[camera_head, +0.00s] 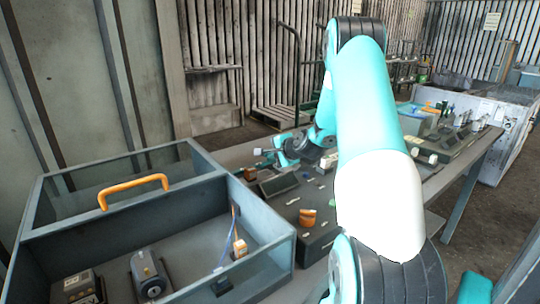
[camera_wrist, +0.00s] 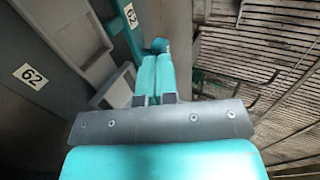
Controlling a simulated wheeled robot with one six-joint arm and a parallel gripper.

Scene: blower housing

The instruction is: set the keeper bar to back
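I cannot pick out the keeper bar with certainty in either view. The grey box-like housing (camera_head: 108,222) stands at the lower left in the head view, with a clear lid panel and an orange handle (camera_head: 133,190) across it. Inside its front compartment are a dark motor-like part (camera_head: 150,274), a block with terminals (camera_head: 80,287) and a small orange-white part (camera_head: 240,248) with a blue wire. My gripper (camera_wrist: 165,72) shows in the wrist view with its two teal fingers side by side, apparently shut with nothing between them. My arm hides part of the bench in the head view.
The bench (camera_head: 237,155) carries several small parts and an orange piece (camera_head: 307,217) right of the housing. Another cluttered work area (camera_head: 455,135) lies beyond my arm.

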